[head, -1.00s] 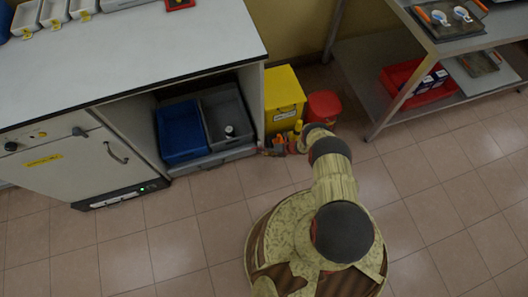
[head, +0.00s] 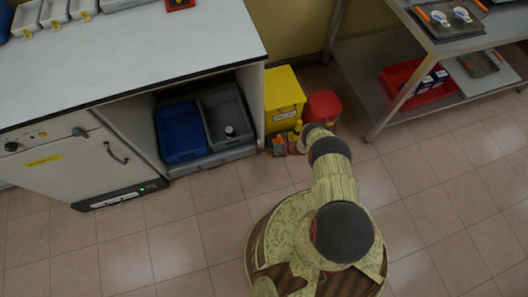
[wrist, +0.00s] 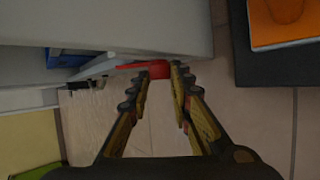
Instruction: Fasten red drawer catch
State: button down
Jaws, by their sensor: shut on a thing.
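The red catch (wrist: 152,69) shows in the wrist view as a small red bar at the edge of the pale cabinet (wrist: 120,22). My gripper (wrist: 160,72) has its fingertips on the catch, one on each side, with a narrow gap between them. In the head view my gripper (head: 279,146) is low at the right front corner of the cabinet, and the catch cannot be made out there. The drawer (head: 212,160) sits low in the open bay of the cabinet, its front near the bay's front edge. Whether the catch is fastened cannot be told.
A blue bin (head: 181,133) and a grey bin (head: 226,118) stand in the drawer. A yellow bin (head: 284,98) and a red bin (head: 322,105) stand close behind my gripper. A metal shelf (head: 372,90) is at the right. The front floor is clear.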

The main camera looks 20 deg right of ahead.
jog(key=shift+r, duration=0.15)
jog(key=h+p, duration=0.2)
jog(key=n+h+p, duration=0.1)
jog(key=h+p, duration=0.1)
jog(key=p, duration=0.1)
jog(key=a+h+p, duration=0.1)
jog(key=p, duration=0.1)
jog(key=shift+r+n+h, duration=0.25)
jog(key=shift+n+h, duration=0.05)
jog(key=shift+h, duration=0.1)
jog(key=shift+f+p, duration=0.1)
jog(key=shift+p, duration=0.2)
jog(key=shift+w, duration=0.1)
jog(key=c, duration=1.6)
grip_release()
